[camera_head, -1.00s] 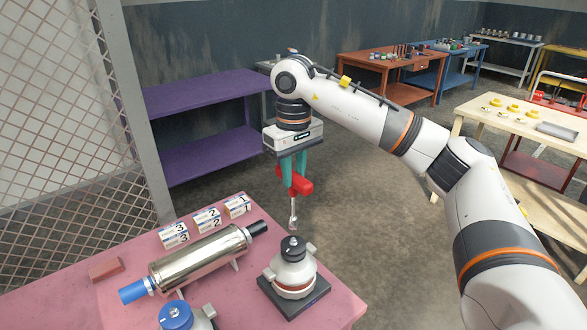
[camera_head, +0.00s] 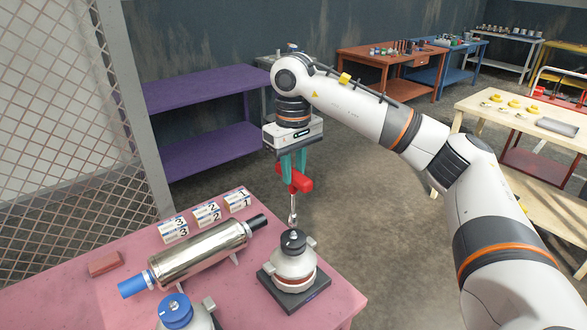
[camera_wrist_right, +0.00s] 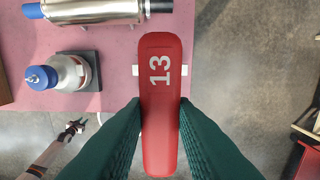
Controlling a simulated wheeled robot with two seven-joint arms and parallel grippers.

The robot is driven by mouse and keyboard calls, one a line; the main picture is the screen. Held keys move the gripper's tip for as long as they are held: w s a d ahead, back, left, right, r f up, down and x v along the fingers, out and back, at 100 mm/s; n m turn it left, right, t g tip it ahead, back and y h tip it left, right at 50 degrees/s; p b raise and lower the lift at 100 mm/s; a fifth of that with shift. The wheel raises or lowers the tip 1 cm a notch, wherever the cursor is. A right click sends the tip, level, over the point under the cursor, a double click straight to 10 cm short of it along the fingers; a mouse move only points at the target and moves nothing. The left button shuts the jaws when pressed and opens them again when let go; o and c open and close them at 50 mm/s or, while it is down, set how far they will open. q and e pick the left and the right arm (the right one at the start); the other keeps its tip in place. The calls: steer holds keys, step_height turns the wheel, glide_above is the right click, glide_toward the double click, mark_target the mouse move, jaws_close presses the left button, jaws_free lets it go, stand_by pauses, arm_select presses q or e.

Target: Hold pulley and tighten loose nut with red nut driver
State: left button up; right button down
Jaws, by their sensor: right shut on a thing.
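The red nut driver (camera_head: 296,180), marked 13 in the right wrist view (camera_wrist_right: 160,110), is clamped between the teal fingers of my right gripper (camera_head: 293,170). Its silver shaft points down. The tip is at or just above the black top of a grey-white pulley unit (camera_head: 293,265) on a dark square base; I cannot tell whether they touch. The driver hides most of this unit in the right wrist view. A similar blue-topped unit (camera_head: 178,312) stands at the front. A dark gripper (camera_wrist_right: 75,127), apparently my left, shows small at the lower left of the wrist view. The loose nut is not discernible.
The pink table (camera_head: 75,285) also bears a shiny cylinder (camera_head: 200,253) with blue and black ends, numbered boxes (camera_head: 206,214) and a brick-red block (camera_head: 104,263). A mesh fence (camera_head: 70,120) stands left.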

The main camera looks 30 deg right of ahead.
steer(key=shift+r, duration=0.2)
step_height(320, 180, up, 7)
steer(key=p, duration=0.5)
steer(key=shift+p, duration=0.3)
steer(key=shift+f, duration=0.15)
steer(key=s+a+f+b, duration=0.4)
steer(key=s+a+f, duration=0.1)
steer(key=f, duration=0.5)
steer(key=s+a+f+m+b, duration=0.1)
steer(key=s+a+f+b, duration=0.3)
steer(key=a+f, duration=0.4)
step_height(320, 180, down, 2)
steer(key=shift+s+a+f, duration=0.1)
steer(key=shift+s+a, duration=0.1)
steer(key=shift+s, duration=0.7)
